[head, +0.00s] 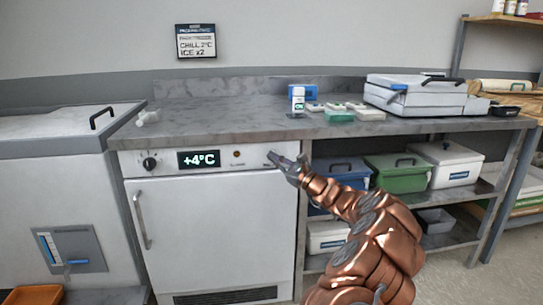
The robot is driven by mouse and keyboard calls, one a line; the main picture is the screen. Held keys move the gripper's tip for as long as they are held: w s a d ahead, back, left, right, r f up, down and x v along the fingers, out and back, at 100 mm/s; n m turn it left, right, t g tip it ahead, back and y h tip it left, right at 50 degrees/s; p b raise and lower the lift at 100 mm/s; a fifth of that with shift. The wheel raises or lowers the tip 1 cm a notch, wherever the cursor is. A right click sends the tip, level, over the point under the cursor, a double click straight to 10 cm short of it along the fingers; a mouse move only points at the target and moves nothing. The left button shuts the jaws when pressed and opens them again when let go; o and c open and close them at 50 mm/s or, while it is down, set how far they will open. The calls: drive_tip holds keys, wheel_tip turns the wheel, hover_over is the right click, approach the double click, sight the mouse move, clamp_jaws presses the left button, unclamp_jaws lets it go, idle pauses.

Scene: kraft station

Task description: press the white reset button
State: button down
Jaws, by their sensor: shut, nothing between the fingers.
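My gripper (275,157) is shut and empty, its tips at the right end of the control panel (215,161) on the white under-counter fridge (215,230). The white reset button cannot be made out; the gripper covers that end of the panel, with a small dark label just left of the tips. I cannot tell whether the tips touch the panel. The panel also has a black knob (150,163), a display (199,159) reading +4°C and a small orange-brown round light (237,154).
A grey counter (220,118) overhangs the panel just above my gripper. Shelves at right hold blue (340,168), green (398,172) and white (447,163) boxes. A chest stands left.

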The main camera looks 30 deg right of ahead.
drive_tip(key=shift+s, duration=0.1)
idle(0.3)
drive_tip(key=shift+s+a, duration=0.4)
drive_tip(key=shift+s, duration=0.25)
drive_tip(key=shift+s+a+b, duration=0.3)
drive_tip(key=shift+s, duration=0.5)
drive_tip(key=shift+s+a+b, duration=0.25)
drive_tip(key=shift+s+a, duration=0.1)
drive_tip(key=shift+s, duration=0.4)
drive_tip(key=shift+s+a+b, duration=0.3)
drive_tip(key=shift+s, duration=0.5)
drive_tip(key=shift+a+r, duration=0.1)
